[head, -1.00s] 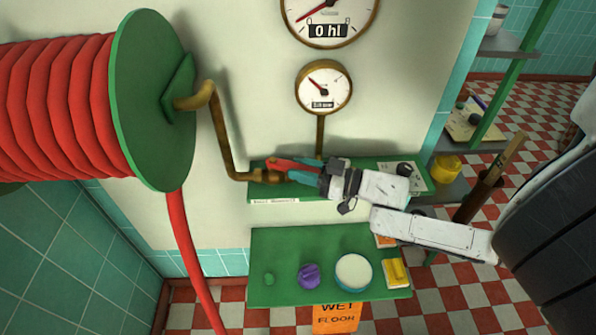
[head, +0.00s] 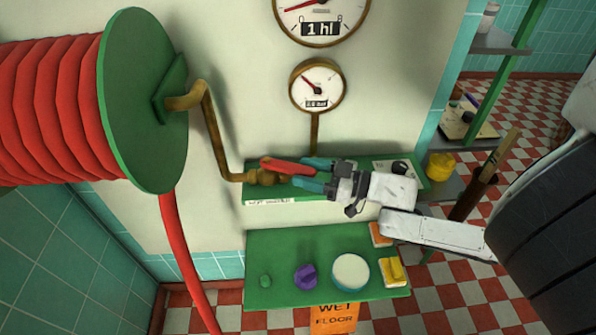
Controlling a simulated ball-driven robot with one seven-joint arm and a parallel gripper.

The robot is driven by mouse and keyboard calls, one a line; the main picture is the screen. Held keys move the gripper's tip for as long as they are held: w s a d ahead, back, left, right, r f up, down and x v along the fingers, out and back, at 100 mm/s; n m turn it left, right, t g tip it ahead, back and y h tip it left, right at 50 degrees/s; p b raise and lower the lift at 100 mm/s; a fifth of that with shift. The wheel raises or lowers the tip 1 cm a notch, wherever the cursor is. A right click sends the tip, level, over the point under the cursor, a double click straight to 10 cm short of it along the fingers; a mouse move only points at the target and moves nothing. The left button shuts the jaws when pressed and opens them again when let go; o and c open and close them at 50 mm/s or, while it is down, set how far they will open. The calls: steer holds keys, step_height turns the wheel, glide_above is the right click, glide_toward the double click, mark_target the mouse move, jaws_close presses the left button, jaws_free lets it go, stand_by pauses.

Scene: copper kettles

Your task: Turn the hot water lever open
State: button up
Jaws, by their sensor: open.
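The red lever (head: 288,166) sits on the brass valve (head: 262,177) at the end of the brass pipe, above the upper green shelf in the head view. It points right, tilted slightly down. My gripper (head: 307,175) comes from the right with its teal fingers apart, at the lever's right end. One finger lies above the lever's end and the other below it. I cannot tell whether either finger touches the lever. The large upper gauge (head: 320,20) reads "1 hl". A smaller gauge (head: 318,86) stands below it.
A lower green shelf (head: 322,293) holds a purple item (head: 306,277), a round white-topped container (head: 351,271) and a yellow item (head: 393,272). A large red hose reel (head: 50,115) with a green disc (head: 140,100) fills the left. An orange wet-floor sign (head: 334,318) stands below.

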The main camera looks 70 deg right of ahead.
steer(key=s+b, duration=0.1)
steer(key=s, duration=0.7)
steer(key=shift+d+b, duration=0.3)
steer(key=shift+d, duration=0.1)
steer(key=shift+w, duration=0.1)
steer(key=shift+c, duration=0.3)
